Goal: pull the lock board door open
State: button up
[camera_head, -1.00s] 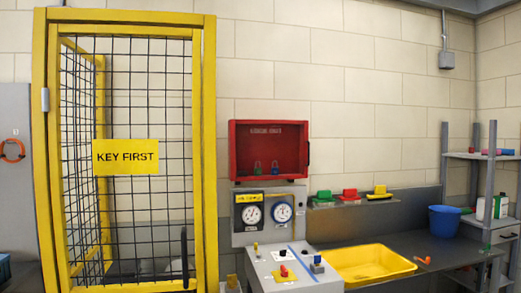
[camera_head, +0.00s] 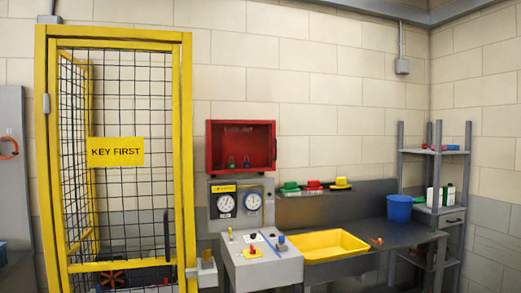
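The lock board is a red box (camera_head: 209,147) on the wall, right of the yellow cage door. The front looks see-through or open; I cannot tell which, and no swung-out door panel shows. The lettering along its top is too small to read. My gripper is not in view.
A yellow mesh cage door with a KEY FIRST sign (camera_head: 115,152) stands at left. Below the lock board are a gauge panel (camera_head: 240,222) and a grey control console (camera_head: 270,272). A counter with a yellow tray (camera_head: 335,245) and blue bucket (camera_head: 399,208) extends right to a shelf rack (camera_head: 401,160).

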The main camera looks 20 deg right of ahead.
aim_at(209, 122)
jog(key=z, duration=0.6)
jog(key=i, duration=0.55)
jog(key=z, duration=0.85)
jog(key=i, duration=2.15)
jog(key=u, duration=1.3)
jog(key=i, duration=0.55)
jog(key=u, duration=0.5)
